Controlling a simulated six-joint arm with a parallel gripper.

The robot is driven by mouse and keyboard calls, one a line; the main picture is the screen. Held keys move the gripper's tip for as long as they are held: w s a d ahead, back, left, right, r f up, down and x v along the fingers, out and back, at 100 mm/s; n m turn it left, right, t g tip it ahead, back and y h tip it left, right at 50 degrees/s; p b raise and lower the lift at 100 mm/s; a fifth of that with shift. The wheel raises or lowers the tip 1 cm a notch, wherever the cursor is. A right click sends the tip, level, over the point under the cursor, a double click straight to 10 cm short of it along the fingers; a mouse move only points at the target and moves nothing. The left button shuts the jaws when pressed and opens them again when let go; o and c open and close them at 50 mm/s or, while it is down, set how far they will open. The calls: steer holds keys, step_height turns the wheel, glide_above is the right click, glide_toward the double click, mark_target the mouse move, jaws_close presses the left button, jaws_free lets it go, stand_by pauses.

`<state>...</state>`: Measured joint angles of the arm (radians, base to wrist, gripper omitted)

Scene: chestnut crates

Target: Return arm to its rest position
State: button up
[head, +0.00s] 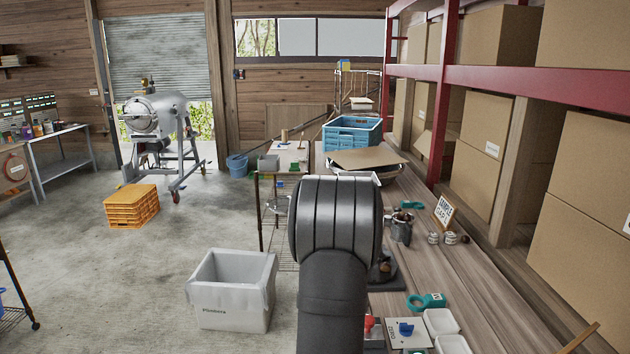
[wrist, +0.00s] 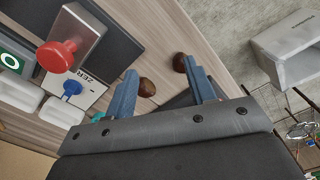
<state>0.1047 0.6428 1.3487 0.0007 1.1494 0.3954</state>
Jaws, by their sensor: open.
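My gripper (wrist: 159,68) shows in the wrist view with its two blue fingers apart and nothing held between them. Beyond the fingers is the wooden bench top (wrist: 168,25). One brown chestnut (wrist: 147,88) appears between the fingers in the picture, close to the left one. A second chestnut (wrist: 180,62) appears beside the tip of the right finger. I cannot tell how high the fingers are above the bench. In the head view my arm stands upright in front of the bench (head: 470,275) and hides the gripper.
A red knob (wrist: 57,57) and a plate with a blue switch (wrist: 71,88) are on the bench. A teal tape dispenser (head: 426,301), metal pot (head: 400,230) and small sign (head: 445,211) stand right of my arm. A grey crate (head: 232,305) is on the floor, left. Open floor lies beyond.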

steer(key=shift+n, duration=0.8)
steer(key=a, duration=0.2)
steer(key=s+a, duration=0.1)
steer(key=a, duration=0.2)
steer(key=shift+s+a+f, duration=0.15)
steer(key=shift+a+f, duration=0.2)
steer(key=shift+f, duration=0.05)
steer(key=shift+d+m, duration=0.3)
steer(key=shift+m, duration=0.2)
